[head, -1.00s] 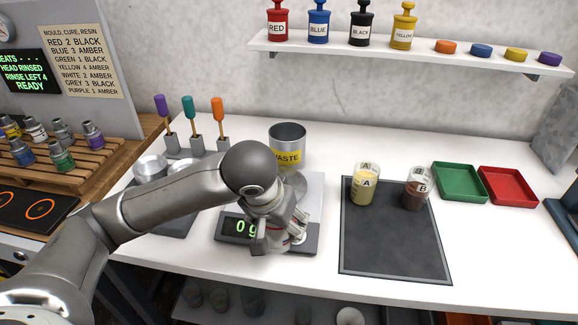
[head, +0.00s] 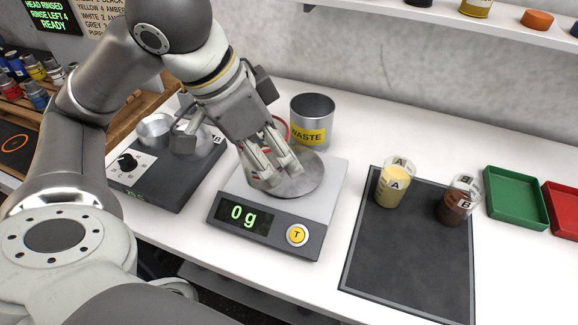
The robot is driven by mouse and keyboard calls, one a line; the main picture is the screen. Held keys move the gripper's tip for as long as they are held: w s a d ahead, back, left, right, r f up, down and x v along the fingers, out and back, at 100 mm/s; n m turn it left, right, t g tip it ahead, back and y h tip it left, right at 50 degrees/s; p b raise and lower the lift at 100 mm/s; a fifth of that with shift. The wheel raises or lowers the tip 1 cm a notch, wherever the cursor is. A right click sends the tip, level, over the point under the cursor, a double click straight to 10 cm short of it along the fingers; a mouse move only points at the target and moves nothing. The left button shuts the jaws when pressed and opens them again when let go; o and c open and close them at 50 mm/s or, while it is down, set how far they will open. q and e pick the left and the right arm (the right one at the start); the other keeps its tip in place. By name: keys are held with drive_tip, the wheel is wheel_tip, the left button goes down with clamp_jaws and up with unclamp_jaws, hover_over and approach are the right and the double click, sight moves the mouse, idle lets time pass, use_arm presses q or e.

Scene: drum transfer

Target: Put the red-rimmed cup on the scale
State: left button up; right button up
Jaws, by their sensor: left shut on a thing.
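The scale (head: 226,182) stands on the white counter with a round metal pan (head: 312,180) and a display reading 0 g. My left gripper (head: 275,175) is over the pan, pointing down, shut on the red-rimmed cup. The cup is mostly hidden by the gripper; a piece of its red rim (head: 284,126) shows behind the fingers. I cannot tell whether the cup's bottom touches the pan. My right gripper is not in view.
The waste bin (head: 311,136) stands right behind the scale. A dark device with a dial (head: 150,178) and metal bowls is left of it. A dark mat (head: 405,255) at right carries cup A (head: 391,190) and cup B (head: 451,208). Green (head: 515,198) and red trays lie beyond.

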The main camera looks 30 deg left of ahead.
use_arm(q)
drive_tip(key=w+a+f+p, duration=0.1)
drive_tip(key=w+f+p, duration=0.2)
drive_tip(key=w, duration=0.1)
drive_tip(key=w+a+f+p, duration=0.1)
drive_tip(key=w+f+p, duration=0.1)
drive_tip(key=w, duration=0.2)
drive_tip(key=w+a+f+p, duration=0.2)
drive_tip(key=w+f+p, duration=0.1)
drive_tip(key=w, duration=0.1)
drive_tip(key=shift+w+f+p, duration=0.15)
drive_tip(key=shift+f+p, duration=0.15)
drive_tip(key=shift+p, duration=0.05)
drive_tip(key=shift+w+a+f, duration=0.1)
drive_tip(key=shift+w+f, duration=0.2)
drive_tip(key=shift+f, duration=0.15)
drive_tip(key=f, duration=0.1)
drive_tip(key=f+p, duration=0.1)
drive_tip(key=f, duration=0.1)
drive_tip(key=shift+w+a+f, duration=0.1)
drive_tip(key=shift+w+f, duration=0.1)
drive_tip(key=shift+f, duration=0.05)
drive_tip(key=o, duration=0.9)
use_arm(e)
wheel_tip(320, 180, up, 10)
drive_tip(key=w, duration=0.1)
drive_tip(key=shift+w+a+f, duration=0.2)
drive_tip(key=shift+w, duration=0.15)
use_arm(q)
drive_tip(key=shift+r, duration=0.1)
